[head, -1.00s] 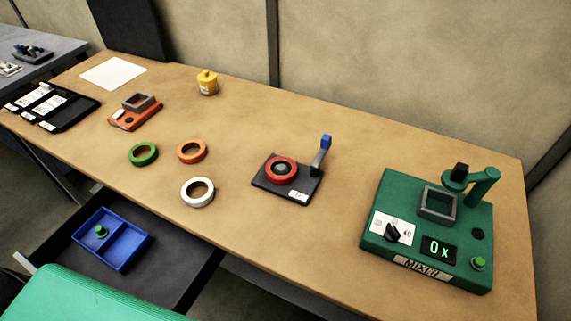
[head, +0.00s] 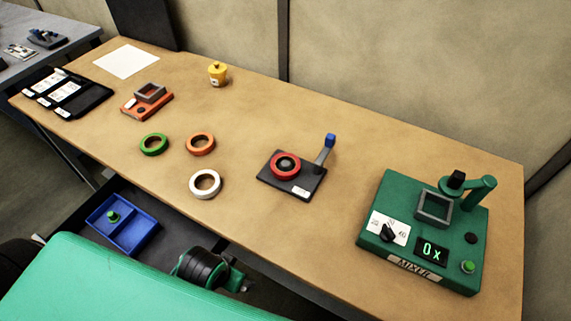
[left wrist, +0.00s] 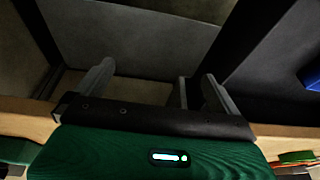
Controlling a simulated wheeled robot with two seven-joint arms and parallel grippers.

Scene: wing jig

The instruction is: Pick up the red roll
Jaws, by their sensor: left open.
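The red roll (head: 285,167) sits around a grey hub on a small black stand (head: 309,184) in the middle of the table. The stand has an upright grey lever with a blue tip beside the roll. My left gripper shows in the left wrist view (left wrist: 155,88), with its two fingers spread apart and nothing between them. In the head view a dark and green part of my arm shows at the bottom, below the table's front edge and well apart from the roll. My right gripper is in neither view.
Green (head: 153,144), orange (head: 201,143) and white (head: 205,184) rolls lie left of the stand. A green mixer (head: 377,243) stands at the right. A blue tray (head: 141,237) lies in the open drawer below the front edge. A yellow container (head: 217,75) stands behind.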

